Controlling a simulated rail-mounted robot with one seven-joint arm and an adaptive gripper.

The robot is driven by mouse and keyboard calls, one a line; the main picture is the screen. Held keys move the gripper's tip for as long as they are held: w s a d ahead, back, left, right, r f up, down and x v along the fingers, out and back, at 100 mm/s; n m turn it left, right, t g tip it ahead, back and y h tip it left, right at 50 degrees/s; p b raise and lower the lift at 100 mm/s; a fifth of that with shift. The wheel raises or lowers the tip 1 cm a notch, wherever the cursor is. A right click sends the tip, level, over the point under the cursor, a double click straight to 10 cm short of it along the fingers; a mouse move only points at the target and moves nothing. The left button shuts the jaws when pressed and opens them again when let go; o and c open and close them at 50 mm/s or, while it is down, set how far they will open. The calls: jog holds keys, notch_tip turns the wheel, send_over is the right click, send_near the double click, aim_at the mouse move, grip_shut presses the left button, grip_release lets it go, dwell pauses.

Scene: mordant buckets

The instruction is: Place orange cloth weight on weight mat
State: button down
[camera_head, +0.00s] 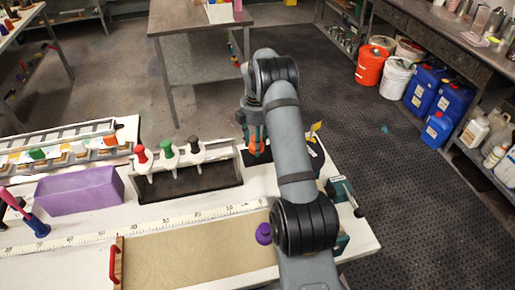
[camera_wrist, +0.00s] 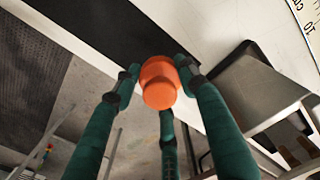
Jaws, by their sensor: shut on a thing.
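The orange cloth weight (camera_wrist: 160,82) is between the fingers of my gripper (camera_wrist: 160,90) in the wrist view, and the fingers are closed on it. In the head view my gripper (camera_head: 254,138) is above the right part of the white table, partly hidden by my arm, with some orange showing between the fingers. A dark flat mat (camera_head: 258,157), probably the weight mat, lies below it, partly covered by the arm in this view. A black flat area (camera_wrist: 108,32) shows beyond the weight in the wrist view. The weight appears held above the surface.
A rack with red, green and black-topped stamps (camera_head: 190,168) stands just left of the gripper. A purple knob (camera_head: 264,233) is near my arm.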

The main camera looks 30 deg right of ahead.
jog(key=shift+f+p, duration=0.3)
jog(key=shift+f, duration=1.1)
jog(key=shift+f, duration=0.15)
jog(key=c, duration=1.1)
grip_release()
jog(key=shift+o, duration=0.5)
notch_tip(320, 180, up, 12)
jog(key=shift+r+b, duration=0.15)
jog(key=shift+b, duration=0.35)
